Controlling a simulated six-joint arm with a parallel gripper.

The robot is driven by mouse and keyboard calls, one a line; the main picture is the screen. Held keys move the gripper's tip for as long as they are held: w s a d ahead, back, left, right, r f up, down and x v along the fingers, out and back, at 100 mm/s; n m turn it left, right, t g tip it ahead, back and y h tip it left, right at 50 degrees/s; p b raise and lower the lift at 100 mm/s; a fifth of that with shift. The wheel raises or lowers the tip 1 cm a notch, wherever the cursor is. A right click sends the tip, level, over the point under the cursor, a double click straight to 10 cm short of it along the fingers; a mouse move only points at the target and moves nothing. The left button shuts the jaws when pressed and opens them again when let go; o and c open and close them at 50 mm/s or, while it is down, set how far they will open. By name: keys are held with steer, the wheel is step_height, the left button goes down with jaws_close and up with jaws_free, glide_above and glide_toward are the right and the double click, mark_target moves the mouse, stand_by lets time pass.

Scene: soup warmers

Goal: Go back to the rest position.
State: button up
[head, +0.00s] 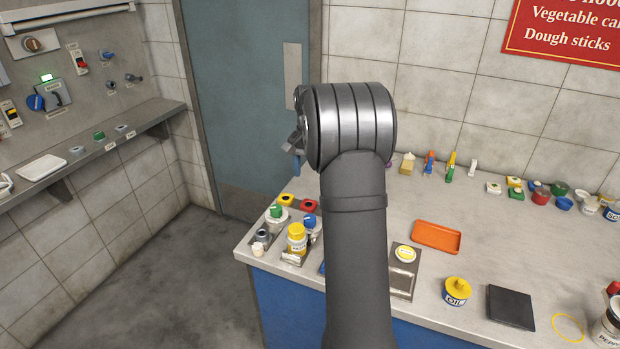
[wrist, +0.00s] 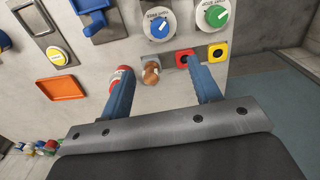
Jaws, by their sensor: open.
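My gripper (wrist: 160,72) is open, its two blue fingers spread over the counter's left end in the wrist view. A small brown knob-like thing (wrist: 151,75) shows between the fingers, and a red-topped thing (wrist: 120,70) shows beside the left finger; I cannot tell the distance to either. Nothing is gripped. In the head view my arm rises in the middle, and only part of the gripper (head: 296,150) shows left of the wrist, with a blue finger pointing down; the rest is hidden. It appears above the counter (head: 470,220).
Below are a green knob (head: 275,211), a blue knob (head: 309,221), a yellow jar (head: 297,238), red (head: 309,205) and yellow (head: 286,200) square fittings. An orange tray (head: 437,236), oil pot (head: 457,290) and black slab (head: 510,307) stand right. Floor (head: 185,270) is clear.

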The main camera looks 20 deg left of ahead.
step_height(320, 180, down, 18)
steer(key=shift+r, duration=0.25)
stand_by(0.6)
steer(key=shift+f, duration=0.15)
steer(key=n, duration=0.4)
steer(key=shift+n, duration=0.4)
steer(key=n, duration=0.4)
steer(key=shift+n, duration=0.4)
steer(key=n, duration=0.4)
steer(key=shift+s+n, duration=0.1)
steer(key=shift+n, duration=2.3)
